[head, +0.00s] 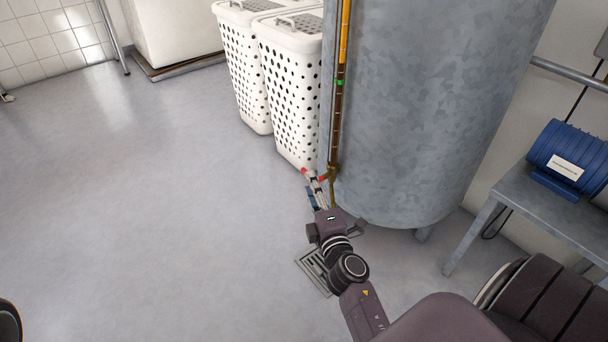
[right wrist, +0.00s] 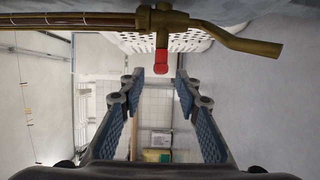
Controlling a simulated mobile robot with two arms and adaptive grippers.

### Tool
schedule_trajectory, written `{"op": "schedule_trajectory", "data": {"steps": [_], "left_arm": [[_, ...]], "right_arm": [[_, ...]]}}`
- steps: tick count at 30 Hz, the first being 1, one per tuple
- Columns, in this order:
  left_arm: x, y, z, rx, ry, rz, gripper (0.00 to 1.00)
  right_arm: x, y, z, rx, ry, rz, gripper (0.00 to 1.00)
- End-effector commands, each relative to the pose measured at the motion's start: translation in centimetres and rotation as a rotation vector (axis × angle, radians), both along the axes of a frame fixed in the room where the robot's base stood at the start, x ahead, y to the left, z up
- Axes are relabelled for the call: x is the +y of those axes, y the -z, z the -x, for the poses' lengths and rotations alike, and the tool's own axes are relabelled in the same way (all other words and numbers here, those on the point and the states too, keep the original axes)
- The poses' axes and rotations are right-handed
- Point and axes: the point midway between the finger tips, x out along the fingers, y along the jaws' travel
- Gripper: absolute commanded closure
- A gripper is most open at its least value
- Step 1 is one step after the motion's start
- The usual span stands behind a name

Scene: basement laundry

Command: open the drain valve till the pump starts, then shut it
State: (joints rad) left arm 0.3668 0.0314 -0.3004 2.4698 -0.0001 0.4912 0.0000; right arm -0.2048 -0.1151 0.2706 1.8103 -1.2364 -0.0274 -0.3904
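The drain valve (head: 333,174) is a brass fitting at the foot of the galvanised tank (head: 430,110). In the right wrist view its brass body (right wrist: 165,20) has a bent spout running right and a red handle end (right wrist: 160,62). My right gripper (head: 314,180) is low beside the valve. In its wrist view the fingers (right wrist: 158,82) stand apart, with the red end showing between their tips; no contact is visible. The pump (head: 572,158) is a blue ribbed unit with a white label on a metal bench. My left gripper is out of view.
A sight tube (head: 340,110), yellow above and brown below, with a green mark, runs up the tank. White perforated hampers (head: 288,90) stand close left of the tank. A floor grate (head: 314,272) lies under my right arm. The floor to the left is clear.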

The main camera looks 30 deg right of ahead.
Motion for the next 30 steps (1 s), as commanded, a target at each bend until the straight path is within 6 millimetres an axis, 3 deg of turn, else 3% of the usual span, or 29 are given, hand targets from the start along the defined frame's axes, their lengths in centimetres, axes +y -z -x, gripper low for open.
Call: {"op": "schedule_trajectory", "data": {"steps": [9, 22, 30], "left_arm": [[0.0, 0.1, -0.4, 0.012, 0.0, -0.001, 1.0], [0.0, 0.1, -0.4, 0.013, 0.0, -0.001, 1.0], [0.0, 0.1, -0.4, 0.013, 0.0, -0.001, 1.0]], "right_arm": [[-1.4, -0.1, -4.3, -0.001, -0.001, 0.0, 0.7], [-1.6, 0.0, -5.2, 0.0, 0.0, -0.002, 0.7], [-1.7, 0.0, -5.2, 0.0, 0.0, -0.002, 0.99]]}}
